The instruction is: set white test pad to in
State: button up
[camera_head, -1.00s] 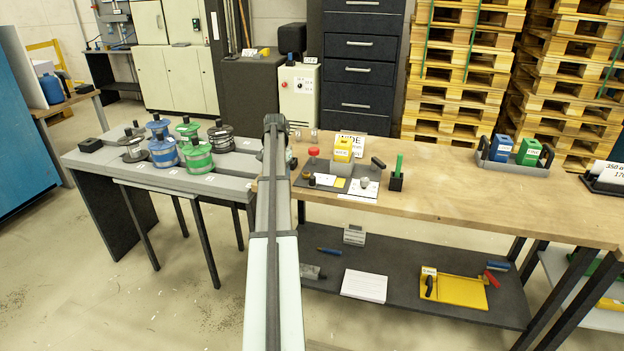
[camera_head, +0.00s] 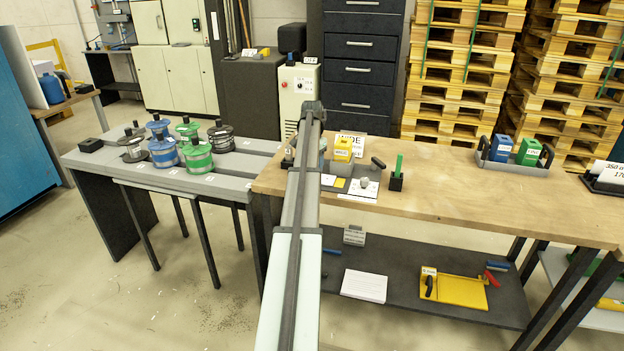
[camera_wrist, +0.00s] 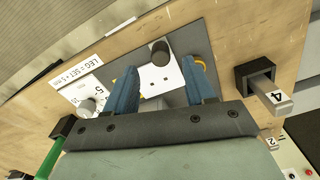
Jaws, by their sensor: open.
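In the wrist view a white plate (camera_wrist: 158,78), which looks like the white test pad, lies on a dark grey panel (camera_wrist: 190,40). A dark round knob (camera_wrist: 160,52) stands at its far edge. My gripper (camera_wrist: 161,76) is open, its two blue fingers apart on either side of the plate, with nothing seen held. I cannot tell whether the fingers touch anything, or whether the pad is in or out. In the head view my arm hides part of the panel, and a white patch (camera_head: 328,180) shows just right of the arm.
A dial (camera_wrist: 87,106) with a setting label is left of my fingers. A green handle (camera_wrist: 48,158) is at lower left. A dark block with a tab marked 4 (camera_wrist: 278,97) is at right. A yellow block (camera_head: 343,147) stands on the panel's back.

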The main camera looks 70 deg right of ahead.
aim_at(322, 178)
jog(key=shift+f, duration=3.05)
grip_shut()
